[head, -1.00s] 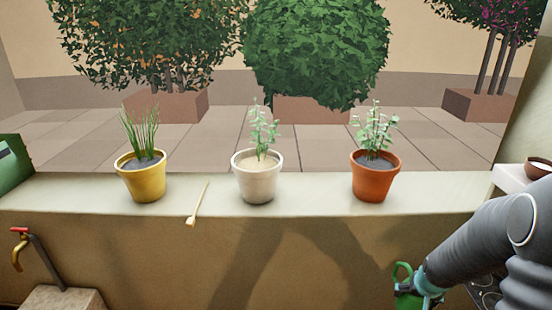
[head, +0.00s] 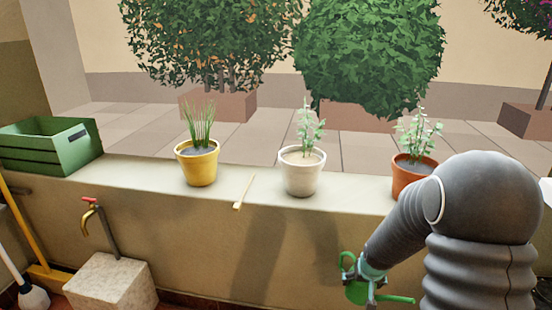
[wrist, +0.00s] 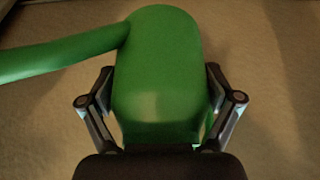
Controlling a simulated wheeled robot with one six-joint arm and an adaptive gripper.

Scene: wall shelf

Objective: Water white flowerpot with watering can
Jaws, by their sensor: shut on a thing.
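The white flowerpot (head: 301,176) stands on the ledge between a yellow pot and a terracotta pot. It holds pale, sandy soil and a small leafy plant. The green watering can (head: 357,291) is held low in front of the ledge wall, below and right of the white pot. In the wrist view the can (wrist: 157,75) fills the middle, with its spout reaching left. My gripper (wrist: 160,108) is shut on the can, one finger on each side. In the head view my gripper (head: 372,280) is partly hidden by the can and my arm.
The yellow pot (head: 200,164) and terracotta pot (head: 407,178) flank the white one. A small wooden stick (head: 244,192) lies on the ledge (head: 130,173). A green crate (head: 50,147) stands far left. A tap (head: 92,213) is above a stone block (head: 118,281).

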